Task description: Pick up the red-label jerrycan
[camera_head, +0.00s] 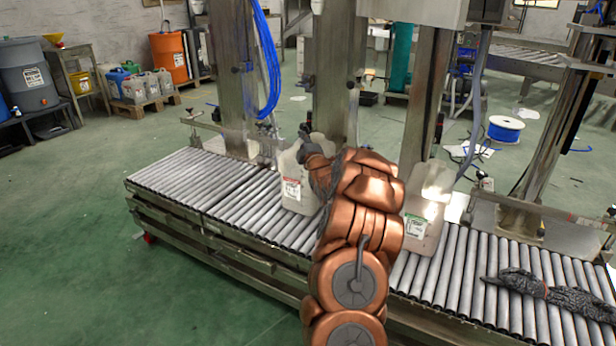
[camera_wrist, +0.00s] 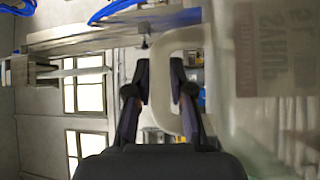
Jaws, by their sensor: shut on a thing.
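The red-label jerrycan (camera_head: 290,183) is a translucent white can with a red and white label, upright at the roller conveyor left of my arm. My gripper (camera_head: 307,133) is at its top by the handle, shut on it. In the wrist view my gripper's fingers (camera_wrist: 160,82) are at the pale handle loop, and the can body (camera_wrist: 235,125) fills the right side, blurred. My arm hides the can's right part. I cannot tell whether its base touches the rollers. A similar green-label jerrycan (camera_head: 418,222) stands on the conveyor right of my arm.
The roller conveyor (camera_head: 180,180) runs across the front, with steel posts (camera_head: 332,80) behind it. A dark crumpled item (camera_head: 550,292) lies on the rollers at right. Blue hoses (camera_head: 265,60) hang above. Green floor is open at front left.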

